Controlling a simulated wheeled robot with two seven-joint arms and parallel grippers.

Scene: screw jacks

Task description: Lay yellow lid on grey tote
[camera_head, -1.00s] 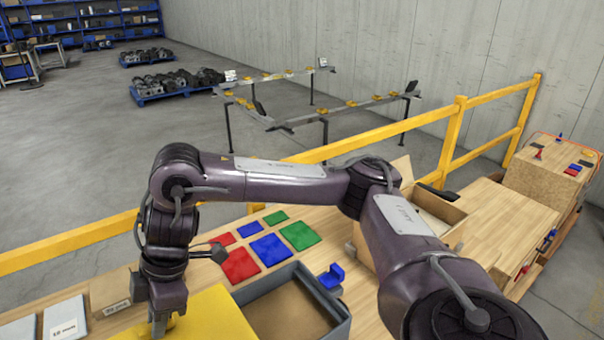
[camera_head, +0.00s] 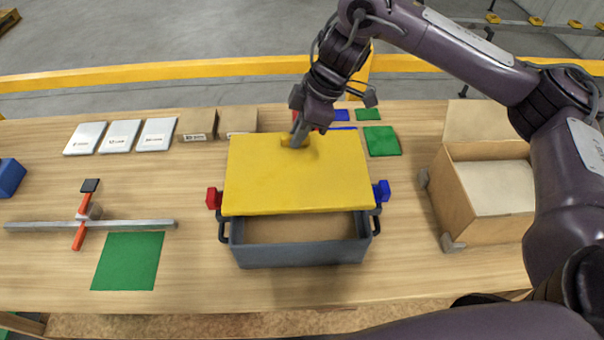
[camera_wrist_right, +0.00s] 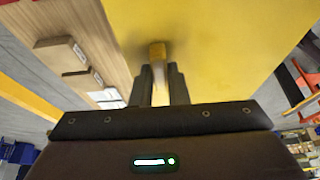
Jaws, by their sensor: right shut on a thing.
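The yellow lid (camera_head: 298,178) is a flat panel held over the back part of the grey tote (camera_head: 300,254). The front strip of the tote's inside shows below the lid's near edge. My right gripper (camera_head: 297,138) is shut on the lid's yellow handle near its far edge. The right wrist view shows the fingers (camera_wrist_right: 158,84) closed on the handle (camera_wrist_right: 157,55), with the lid (camera_wrist_right: 220,40) beyond. I cannot tell whether the lid touches the tote's rim. My left gripper is not in view.
A red block (camera_head: 212,198) and a blue block (camera_head: 382,191) sit at the tote's sides. An open cardboard box (camera_head: 488,190) stands to the right. A metal bar (camera_head: 140,224) and a green mat (camera_head: 128,261) lie left. Small boxes (camera_head: 197,124) and a yellow rail (camera_head: 200,69) are behind.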

